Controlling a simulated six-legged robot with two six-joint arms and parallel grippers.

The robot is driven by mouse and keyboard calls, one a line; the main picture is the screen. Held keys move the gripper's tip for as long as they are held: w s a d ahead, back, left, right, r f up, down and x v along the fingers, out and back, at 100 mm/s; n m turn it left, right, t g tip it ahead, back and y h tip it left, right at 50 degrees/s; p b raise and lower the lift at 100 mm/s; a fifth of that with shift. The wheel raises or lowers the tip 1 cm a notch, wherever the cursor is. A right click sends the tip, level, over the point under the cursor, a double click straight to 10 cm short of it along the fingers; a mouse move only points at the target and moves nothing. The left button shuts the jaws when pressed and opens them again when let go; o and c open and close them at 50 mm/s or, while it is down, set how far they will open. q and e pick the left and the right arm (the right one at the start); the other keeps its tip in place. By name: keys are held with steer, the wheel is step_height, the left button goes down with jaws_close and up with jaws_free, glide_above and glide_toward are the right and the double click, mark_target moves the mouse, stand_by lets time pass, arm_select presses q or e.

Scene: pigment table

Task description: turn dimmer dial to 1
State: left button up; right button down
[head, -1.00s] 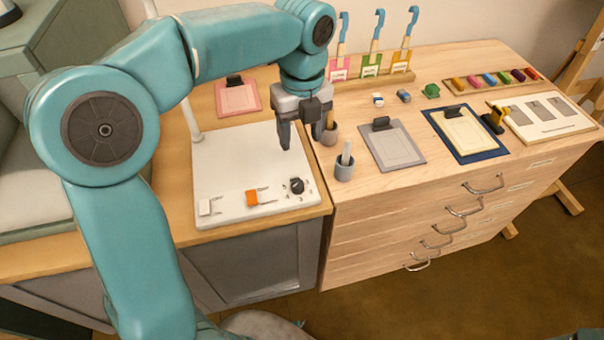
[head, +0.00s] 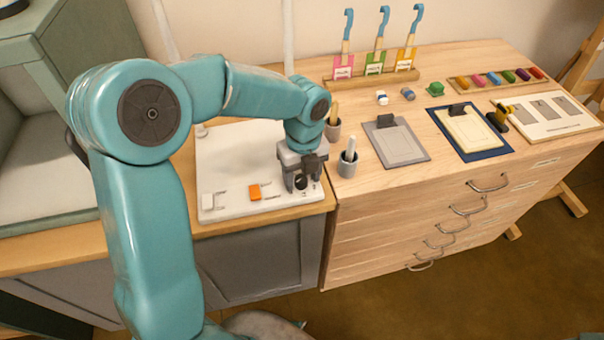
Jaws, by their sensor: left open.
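The black dimmer dial (head: 301,182) sits at the front right corner of the white panel (head: 232,157). My left gripper (head: 302,187) is open and points down over the dial, with its fingers on either side of it. I cannot tell whether the fingers touch it. The dial's pointer and most of the marks around it are hidden or too small to read. On the same panel are an orange switch (head: 254,191) and a white switch (head: 208,201) to the left of the dial. My right gripper is not in view.
A grey cup with a white stick (head: 347,165) stands close to the right of my gripper, and another cup (head: 333,130) stands behind it. A grey clipboard (head: 397,143) lies farther right. The wooden cabinet's drawer handles (head: 487,184) stick out in front.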

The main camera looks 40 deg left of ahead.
arm_select(q)
steer(key=shift+s+a+r, duration=0.1)
steer(key=shift+s, duration=0.05)
steer(key=c, duration=0.8)
steer(key=shift+c, duration=1.3)
